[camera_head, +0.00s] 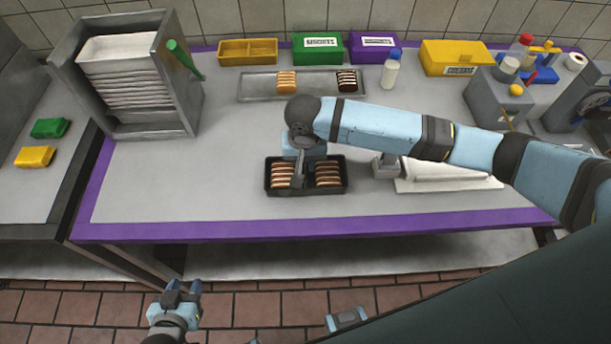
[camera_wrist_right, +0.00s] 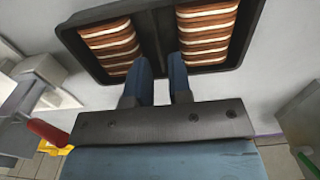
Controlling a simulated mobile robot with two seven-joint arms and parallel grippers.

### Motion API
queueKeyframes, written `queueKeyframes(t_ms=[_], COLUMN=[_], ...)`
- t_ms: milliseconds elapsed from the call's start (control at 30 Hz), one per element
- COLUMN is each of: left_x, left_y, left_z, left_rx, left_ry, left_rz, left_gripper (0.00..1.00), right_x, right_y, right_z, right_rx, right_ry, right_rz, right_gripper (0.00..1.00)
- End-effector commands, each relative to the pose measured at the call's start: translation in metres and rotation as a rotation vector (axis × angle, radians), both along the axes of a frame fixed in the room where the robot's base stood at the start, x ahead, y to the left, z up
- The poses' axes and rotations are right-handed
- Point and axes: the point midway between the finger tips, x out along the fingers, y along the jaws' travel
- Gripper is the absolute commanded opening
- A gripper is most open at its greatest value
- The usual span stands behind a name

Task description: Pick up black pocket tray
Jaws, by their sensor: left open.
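The black pocket tray (camera_head: 306,192) sits on the grey table near its purple front edge. It has two pockets with a divider between them, each holding a row of brown-and-cream sandwiches. The tray also shows in the right wrist view (camera_wrist_right: 244,50). My right gripper (camera_head: 300,165) points down over the tray's middle. In the right wrist view its two blue fingers (camera_wrist_right: 159,58) are close together at the divider. I cannot tell whether they press on it. My left gripper (camera_head: 183,286) is open and empty, low in front of the table, away from the tray.
A long metal tray (camera_head: 262,88) with light and dark biscuits lies behind. A rack of white trays (camera_head: 170,95) stands left. Yellow (camera_head: 248,52), green (camera_head: 317,50) and purple (camera_head: 374,48) boxes line the back. A white item (camera_head: 450,176) lies right. The table left of the tray is clear.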

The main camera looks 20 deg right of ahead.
Motion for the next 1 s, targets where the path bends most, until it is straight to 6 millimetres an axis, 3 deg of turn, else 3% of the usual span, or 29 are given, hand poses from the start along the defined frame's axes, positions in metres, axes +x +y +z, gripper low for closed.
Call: queueKeyframes(t_ms=[433, 700, 733, 800, 1000], left_x=[0.0, 0.0, 0.0, 0.0, 0.0], left_y=[0.001, 0.0, 0.0, 0.0, 0.0], left_z=[0.005, 0.005, 0.005, 0.005, 0.006], left_rx=[0.001, 0.001, 0.001, 0.001, 0.001], left_ry=[0.001, 0.001, 0.001, 0.001, 0.001], left_rz=[0.001, 0.001, 0.001, 0.001, 0.001], left_gripper=[0.43, 0.43, 0.43, 0.43, 0.43], right_x=[-0.003, -0.003, -0.003, -0.003, -0.003], right_y=[-0.003, -0.002, -0.003, -0.003, -0.002], right_z=[-0.05, -0.055, -0.055, -0.055, -0.054], right_rx=[0.0, 0.002, 0.002, 0.002, 0.002], right_ry=[0.0, -0.002, -0.002, -0.002, -0.002], right_rz=[0.001, 0.002, 0.002, 0.002, 0.001], right_gripper=[0.19, 0.19, 0.17, 0.01, 0.0])
